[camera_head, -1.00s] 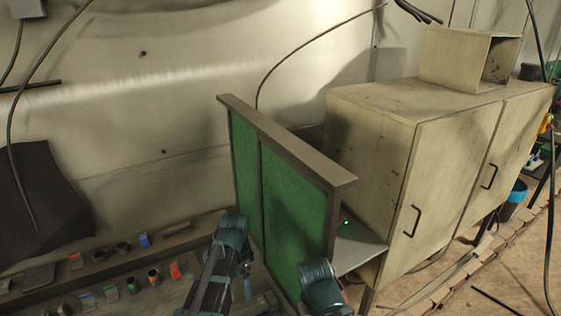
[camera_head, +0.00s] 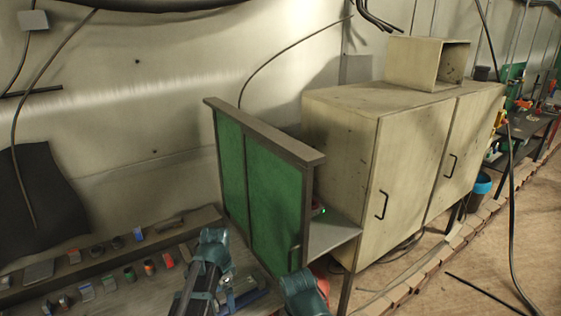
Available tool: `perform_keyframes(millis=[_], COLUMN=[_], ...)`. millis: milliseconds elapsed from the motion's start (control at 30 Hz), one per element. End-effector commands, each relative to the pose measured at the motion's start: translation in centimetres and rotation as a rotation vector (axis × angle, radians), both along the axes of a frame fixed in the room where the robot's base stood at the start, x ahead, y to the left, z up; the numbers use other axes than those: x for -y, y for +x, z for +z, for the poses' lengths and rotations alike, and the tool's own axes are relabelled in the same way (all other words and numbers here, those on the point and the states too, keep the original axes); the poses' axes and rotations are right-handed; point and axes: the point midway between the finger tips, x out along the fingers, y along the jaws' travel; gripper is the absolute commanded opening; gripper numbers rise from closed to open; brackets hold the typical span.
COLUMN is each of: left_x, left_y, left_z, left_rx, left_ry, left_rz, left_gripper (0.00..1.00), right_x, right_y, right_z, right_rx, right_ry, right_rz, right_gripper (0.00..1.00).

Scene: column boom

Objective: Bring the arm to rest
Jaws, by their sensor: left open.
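My left arm, dark with teal joints, rises from the bottom edge and bends at an elbow left of the green panel. My left gripper (camera_head: 243,290) is low in the head view, beyond that elbow and partly hidden by the arm. It is open, with nothing visible held in it. It hangs near the workbench (camera_head: 135,292), in front of the green panel (camera_head: 270,195); I cannot tell whether it touches the bench. A teal joint of mine shows at the bottom edge right of it. My right gripper is not in view.
Rows of small coloured containers (camera_head: 148,267) stand on the bench at left. A grey shelf (camera_head: 332,237) joins the panel to a beige cabinet (camera_head: 345,150). An open box (camera_head: 415,65) sits on top. A blue bucket (camera_head: 480,187) stands beyond; the floor at right is mostly open.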

Motion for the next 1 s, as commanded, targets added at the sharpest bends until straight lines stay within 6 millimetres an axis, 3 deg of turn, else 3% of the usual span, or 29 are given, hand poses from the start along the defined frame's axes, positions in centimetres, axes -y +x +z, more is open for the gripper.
perform_keyframes(millis=[467,900,1000], left_x=[3.9,9.5,10.1], left_y=[-4.1,-12.6,-13.8], left_z=[-3.4,-9.5,-10.1], left_rx=[-0.010,0.001,0.007], left_ry=[0.029,0.096,0.108], left_rz=[0.174,0.536,0.601], left_gripper=[1.00,1.00,1.00], right_x=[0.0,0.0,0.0], right_y=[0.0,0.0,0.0], right_z=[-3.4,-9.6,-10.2], right_rx=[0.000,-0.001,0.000], right_ry=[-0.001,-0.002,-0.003], right_rz=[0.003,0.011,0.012], right_gripper=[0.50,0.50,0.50])
